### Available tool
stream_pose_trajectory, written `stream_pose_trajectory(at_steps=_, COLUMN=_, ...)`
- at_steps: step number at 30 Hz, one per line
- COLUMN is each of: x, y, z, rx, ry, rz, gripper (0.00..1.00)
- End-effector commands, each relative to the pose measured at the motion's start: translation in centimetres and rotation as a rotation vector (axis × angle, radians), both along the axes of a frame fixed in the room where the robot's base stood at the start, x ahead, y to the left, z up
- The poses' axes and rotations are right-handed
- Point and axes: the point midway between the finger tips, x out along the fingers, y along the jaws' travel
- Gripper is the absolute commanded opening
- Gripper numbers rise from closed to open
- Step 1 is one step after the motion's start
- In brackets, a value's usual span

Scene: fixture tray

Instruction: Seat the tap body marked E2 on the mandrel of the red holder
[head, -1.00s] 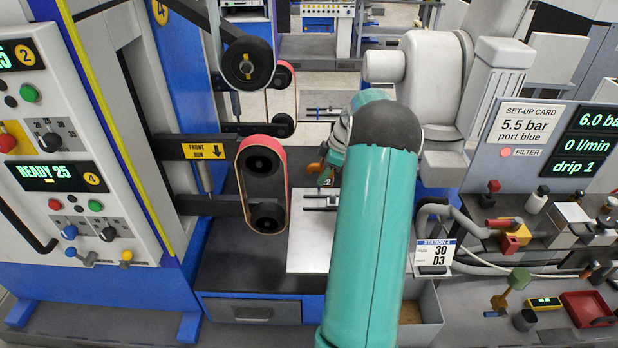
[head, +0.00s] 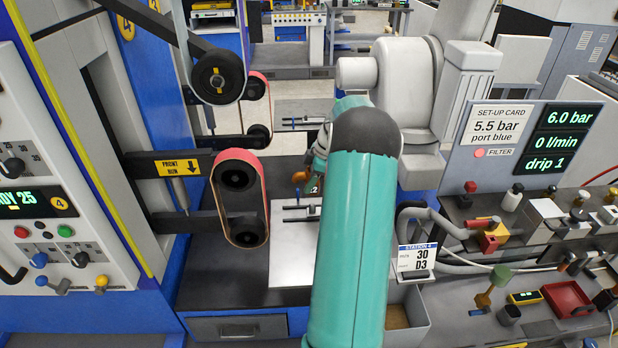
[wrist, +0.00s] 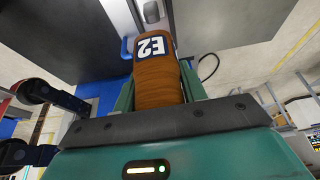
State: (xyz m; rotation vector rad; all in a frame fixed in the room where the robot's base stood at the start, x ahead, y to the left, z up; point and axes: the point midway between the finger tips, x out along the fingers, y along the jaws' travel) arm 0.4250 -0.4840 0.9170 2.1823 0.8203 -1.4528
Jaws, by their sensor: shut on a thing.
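The tap body (wrist: 158,78) is an orange-brown ribbed cylinder with a dark blue and white E2 label. In the wrist view my gripper (wrist: 157,92) is shut on it, one green finger on each side. In the head view, part of the orange-brown tap body (head: 300,177) shows left of my teal arm, above the far part of the white plate (head: 290,260). My arm hides most of my gripper there. Dark bars (head: 300,213) lie across the plate below it. I cannot make out the red holder or its mandrel with certainty.
Red-belted rollers (head: 240,198) stand close left of the plate. A grey-white machine head (head: 420,100) is behind my arm at right. A station card (head: 415,259), a red tray (head: 568,299) and fittings crowd the right side. The plate's near part is clear.

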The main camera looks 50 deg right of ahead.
Motion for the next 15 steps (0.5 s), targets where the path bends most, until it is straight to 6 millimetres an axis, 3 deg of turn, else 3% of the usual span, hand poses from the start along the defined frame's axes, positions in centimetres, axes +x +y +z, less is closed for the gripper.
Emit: stream_pose_trajectory(at_steps=15, x=0.1, y=-0.1, z=-4.1, rx=0.001, ry=0.000, rz=-0.001, gripper=0.00)
